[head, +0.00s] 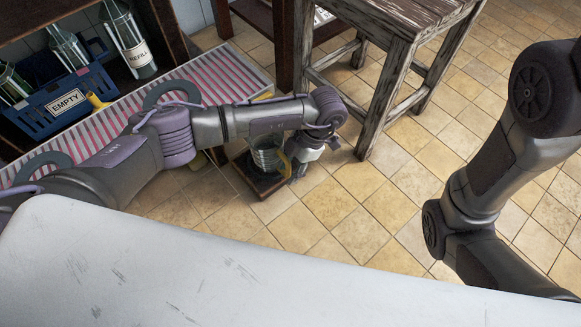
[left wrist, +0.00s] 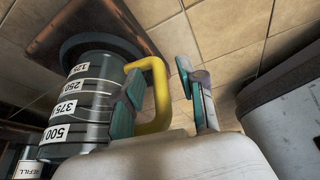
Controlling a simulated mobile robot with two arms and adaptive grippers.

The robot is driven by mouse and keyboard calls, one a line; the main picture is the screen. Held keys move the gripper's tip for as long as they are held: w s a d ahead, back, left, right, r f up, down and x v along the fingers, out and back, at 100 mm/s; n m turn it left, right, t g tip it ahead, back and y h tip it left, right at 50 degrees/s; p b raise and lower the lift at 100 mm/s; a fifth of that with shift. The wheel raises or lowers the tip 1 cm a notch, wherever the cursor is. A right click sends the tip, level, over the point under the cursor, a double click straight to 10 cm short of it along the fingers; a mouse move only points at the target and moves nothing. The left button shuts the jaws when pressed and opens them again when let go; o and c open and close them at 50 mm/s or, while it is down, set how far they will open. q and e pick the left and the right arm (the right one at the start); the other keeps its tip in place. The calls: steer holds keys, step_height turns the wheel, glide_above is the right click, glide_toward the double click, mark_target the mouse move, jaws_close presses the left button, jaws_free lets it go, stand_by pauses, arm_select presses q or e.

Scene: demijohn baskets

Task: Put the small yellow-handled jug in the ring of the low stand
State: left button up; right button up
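The small clear jug (head: 265,155) with the yellow handle (head: 284,166) stands on the low stand (head: 246,182), a dark brown board on the floor. In the left wrist view the jug (left wrist: 88,105) carries labels from 125 to 500. Its base appears to sit inside the dark ring (left wrist: 72,48) of the stand; the far side is hidden. My left gripper (head: 298,166) is beside the jug. In the left wrist view its teal fingers (left wrist: 160,78) are apart, one on each side of the yellow handle (left wrist: 160,95), with a visible gap. My right gripper is out of view; only the arm shows.
A white tabletop (head: 250,270) fills the front. A worn wooden stool (head: 385,90) stands just behind and right of the stand. A blue crate (head: 68,104) labelled EMPTY, a REFILL bottle (head: 130,42) and a striped surface (head: 215,80) are at left. Tiled floor (head: 400,190) is clear to the right.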

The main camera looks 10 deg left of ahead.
arm_select(q)
steer(key=p+v, duration=0.6)
steer(key=v, duration=0.6)
steer(key=shift+r+p, duration=0.15)
steer(key=shift+p, duration=0.15)
